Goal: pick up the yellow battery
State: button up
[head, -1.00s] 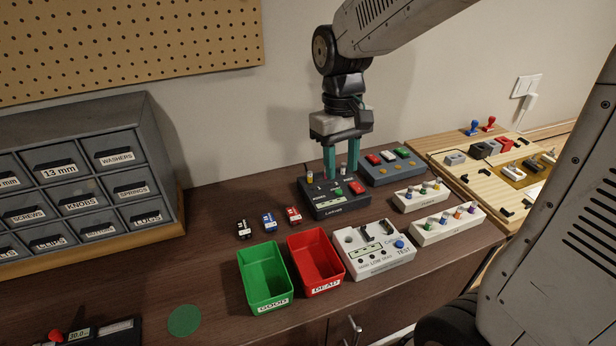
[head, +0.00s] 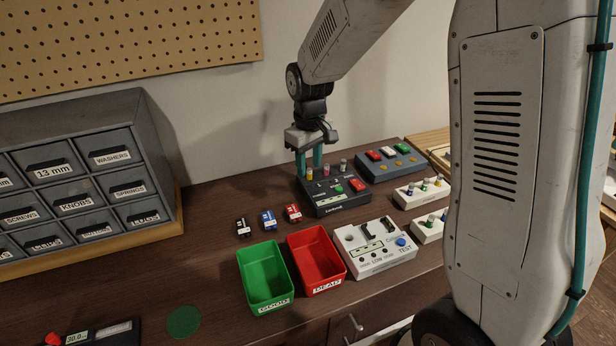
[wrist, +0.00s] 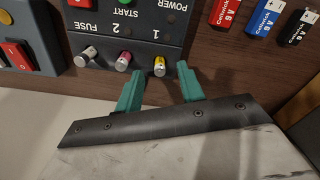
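I see no yellow battery that I can be sure of. The only yellow small part is a short metal-capped cylinder with a yellow band (wrist: 159,66), upright at the back edge of the dark control box (head: 345,203), by the label 1. It also shows in the head view (head: 310,171). My gripper (wrist: 160,73) is open, its two green fingers on either side of this cylinder with gaps to it. Three batteries lie on the bench: a black one (head: 243,228), a blue one (head: 268,220) and a red one (head: 293,212).
A pink-banded cylinder (wrist: 123,62) and a plain grey one (wrist: 86,56) stand beside the yellow-banded one. A green GOOD bin (head: 251,291), a red DEAD bin (head: 304,274) and a white tester (head: 373,262) are in front. A blue-grey button box (head: 397,169) is at the right.

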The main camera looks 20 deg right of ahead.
jog(key=shift+f, duration=0.45)
grip_shut()
jog(key=shift+r, duration=0.2)
